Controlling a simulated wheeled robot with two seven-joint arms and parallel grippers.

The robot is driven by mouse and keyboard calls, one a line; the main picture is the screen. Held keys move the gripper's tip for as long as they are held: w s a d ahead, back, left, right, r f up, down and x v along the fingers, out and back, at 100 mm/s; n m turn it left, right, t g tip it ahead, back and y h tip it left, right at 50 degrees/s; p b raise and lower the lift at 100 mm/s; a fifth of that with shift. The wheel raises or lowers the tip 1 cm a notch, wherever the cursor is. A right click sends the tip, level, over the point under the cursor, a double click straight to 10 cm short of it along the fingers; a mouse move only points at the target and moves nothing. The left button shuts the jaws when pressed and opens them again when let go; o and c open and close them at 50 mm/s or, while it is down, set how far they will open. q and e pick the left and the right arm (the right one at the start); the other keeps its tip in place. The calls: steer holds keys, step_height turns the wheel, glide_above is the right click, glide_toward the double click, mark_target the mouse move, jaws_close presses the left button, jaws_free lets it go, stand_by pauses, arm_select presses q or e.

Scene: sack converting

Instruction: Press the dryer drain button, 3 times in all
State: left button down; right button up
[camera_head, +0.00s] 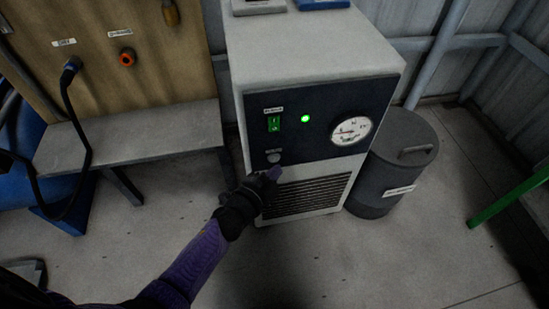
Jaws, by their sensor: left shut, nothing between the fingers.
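The dryer (310,62) is a pale box-shaped cabinet with a dark front panel, in the middle of the head view. The drain button (273,157) is a small grey round button low on the left of that panel, under a small label. My left gripper (274,173) is shut and empty, its fingertips just below the button in the picture. I cannot tell whether they touch the button or panel. My right gripper is not in view.
The panel also carries a green switch (273,124), a lit green lamp (306,118) and a round gauge (352,130). A dark lidded bin (397,165) stands close on the right. A grey bench (140,134) with a hanging black cable is on the left.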

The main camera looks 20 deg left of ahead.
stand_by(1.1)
arm_select(q)
steer(key=shift+w+a, duration=0.25)
steer(key=shift+w, duration=0.1)
steer(key=shift+w+a, duration=0.2)
steer(key=shift+w, duration=0.15)
stand_by(0.6)
steer(key=shift+s+d, duration=0.45)
steer(key=shift+s, duration=0.25)
steer(key=s+d, duration=0.1)
steer(key=s, duration=0.1)
steer(key=s+d+p, duration=0.1)
steer(key=s, duration=0.1)
steer(key=shift+d, duration=0.4)
stand_by(2.4)
